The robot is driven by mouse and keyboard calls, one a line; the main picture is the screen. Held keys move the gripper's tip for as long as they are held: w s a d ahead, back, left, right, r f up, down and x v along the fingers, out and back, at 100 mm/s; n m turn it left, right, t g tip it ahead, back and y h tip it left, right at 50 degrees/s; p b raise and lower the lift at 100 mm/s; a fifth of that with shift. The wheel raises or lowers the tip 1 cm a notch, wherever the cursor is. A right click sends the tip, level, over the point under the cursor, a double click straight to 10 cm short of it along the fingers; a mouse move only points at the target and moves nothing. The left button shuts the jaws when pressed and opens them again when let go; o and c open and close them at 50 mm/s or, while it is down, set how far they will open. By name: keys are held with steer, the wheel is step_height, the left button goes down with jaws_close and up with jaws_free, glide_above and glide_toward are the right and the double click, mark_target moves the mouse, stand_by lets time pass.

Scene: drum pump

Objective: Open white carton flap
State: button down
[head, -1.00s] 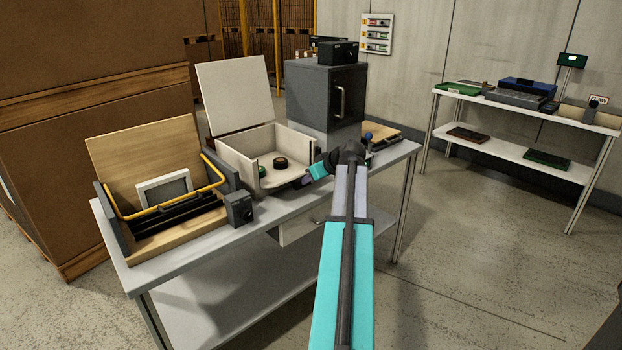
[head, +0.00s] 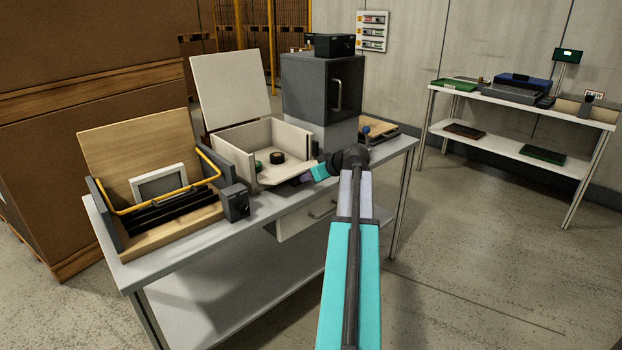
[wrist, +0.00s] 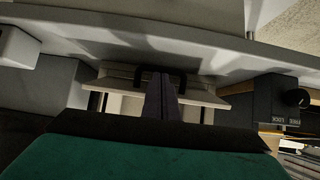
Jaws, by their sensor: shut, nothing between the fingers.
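The white carton (head: 302,143) stands on the grey table with its large top lid (head: 230,90) raised at the back. Its front is low and open, and a dark round item (head: 277,157) and a green one (head: 258,166) show inside. In the wrist view, a pale front flap (wrist: 118,86) with a dark handle (wrist: 143,76) lies folded outward at the carton's front. My gripper (head: 300,181) is at the carton's front right corner, shut and empty. Its fingers (wrist: 160,96) appear over the flap beside the handle; whether they touch cannot be told.
A dark control box (head: 236,202) with a knob stands left of my gripper. A wooden case (head: 150,140) with a yellow bar is farther left. A grey cabinet (head: 312,95) stands behind on the right. A drawer (head: 290,224) hangs below the table edge.

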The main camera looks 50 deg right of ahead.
steer(key=shift+s+f, duration=0.15)
steer(key=shift+f, duration=0.15)
steer(key=shift+a, duration=0.15)
